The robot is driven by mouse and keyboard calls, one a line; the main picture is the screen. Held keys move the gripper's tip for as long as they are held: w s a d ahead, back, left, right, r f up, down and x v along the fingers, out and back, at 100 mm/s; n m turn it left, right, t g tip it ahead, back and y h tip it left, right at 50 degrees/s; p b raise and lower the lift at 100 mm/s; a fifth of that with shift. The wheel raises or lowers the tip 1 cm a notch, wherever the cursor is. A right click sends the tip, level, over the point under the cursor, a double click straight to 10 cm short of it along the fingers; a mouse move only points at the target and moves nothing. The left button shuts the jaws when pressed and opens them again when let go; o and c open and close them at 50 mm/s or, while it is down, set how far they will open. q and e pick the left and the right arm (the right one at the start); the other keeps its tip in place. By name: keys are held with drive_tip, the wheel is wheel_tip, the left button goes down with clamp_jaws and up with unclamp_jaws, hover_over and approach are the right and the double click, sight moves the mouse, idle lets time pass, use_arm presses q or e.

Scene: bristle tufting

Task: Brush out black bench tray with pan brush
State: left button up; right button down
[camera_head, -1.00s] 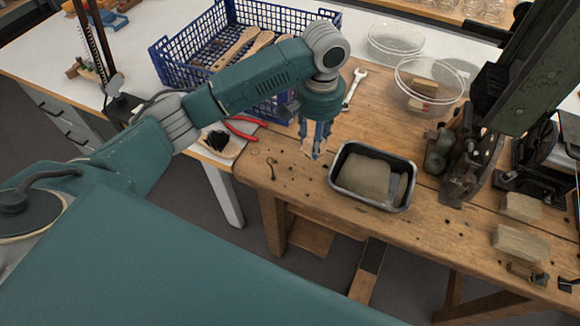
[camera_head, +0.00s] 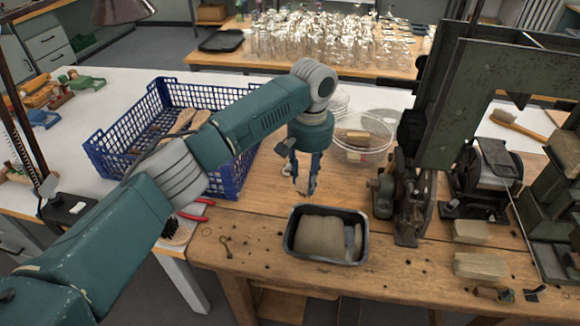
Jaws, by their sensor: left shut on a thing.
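The black bench tray (camera_head: 322,260) sits on the wooden bench, near its front edge. A large beige block-like mass and a smaller pale piece lie in it. My left gripper (camera_head: 306,190) points down just behind the tray's back left corner, above the bench. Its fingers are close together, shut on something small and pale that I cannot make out. A wooden piece with black bristles (camera_head: 178,234) lies at the bench's left, partly behind my arm. A wooden-handled brush (camera_head: 515,124) lies far right. I cannot tell which is the pan brush. My right gripper is out of view.
A blue crate (camera_head: 112,162) with wooden handles inside stands left, behind my arm. Clear bowls (camera_head: 362,152) stand behind the tray. A green machine (camera_head: 470,95) and dark metal fixtures rise at the right. Pale blocks (camera_head: 480,265) lie front right.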

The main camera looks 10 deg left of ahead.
use_arm(q)
approach(320, 236)
drive_tip(key=shift+f+n, duration=0.3)
drive_tip(key=shift+f, duration=0.8)
